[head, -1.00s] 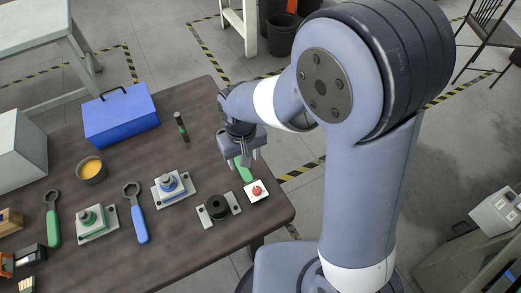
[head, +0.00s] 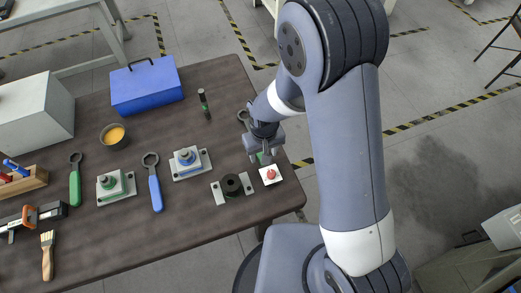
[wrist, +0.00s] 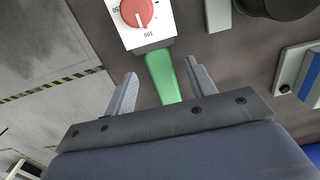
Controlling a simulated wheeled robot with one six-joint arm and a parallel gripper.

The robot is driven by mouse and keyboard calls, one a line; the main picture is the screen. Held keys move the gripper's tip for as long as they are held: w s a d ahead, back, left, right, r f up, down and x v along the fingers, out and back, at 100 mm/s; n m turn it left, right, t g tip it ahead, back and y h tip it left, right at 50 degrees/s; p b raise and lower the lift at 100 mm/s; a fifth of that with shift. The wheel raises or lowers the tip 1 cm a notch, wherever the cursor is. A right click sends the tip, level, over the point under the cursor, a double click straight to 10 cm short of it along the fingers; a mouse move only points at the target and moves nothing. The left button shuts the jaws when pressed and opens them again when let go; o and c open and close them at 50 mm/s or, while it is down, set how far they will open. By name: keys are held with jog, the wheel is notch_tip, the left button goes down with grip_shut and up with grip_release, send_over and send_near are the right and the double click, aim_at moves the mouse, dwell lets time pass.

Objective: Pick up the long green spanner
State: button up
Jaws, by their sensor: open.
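A green-handled spanner (head: 260,158) lies near the table's right edge, mostly hidden by my arm in the head view. A dark ring, seemingly its head, shows behind my wrist. My gripper (head: 263,161) is over its handle. In the wrist view, the green handle (wrist: 163,78) lies between the two open, parted fingers of my gripper (wrist: 161,74), with a gap on each side. Its end meets the white box with the red dial (wrist: 137,12) in that picture. Another green spanner (head: 74,185) lies at the table's left; I cannot tell which is longer.
The red-dial box (head: 270,175) is close in front of my gripper. A black round fixture (head: 232,185) is left of it. A blue spanner (head: 154,188), a blue-topped block (head: 188,163) and a blue toolbox (head: 146,88) stand farther left. Bare table (head: 170,235) lies at the front.

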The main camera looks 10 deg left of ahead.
jog(key=shift+f, duration=0.85)
jog(key=shift+c, duration=0.4)
grip_shut()
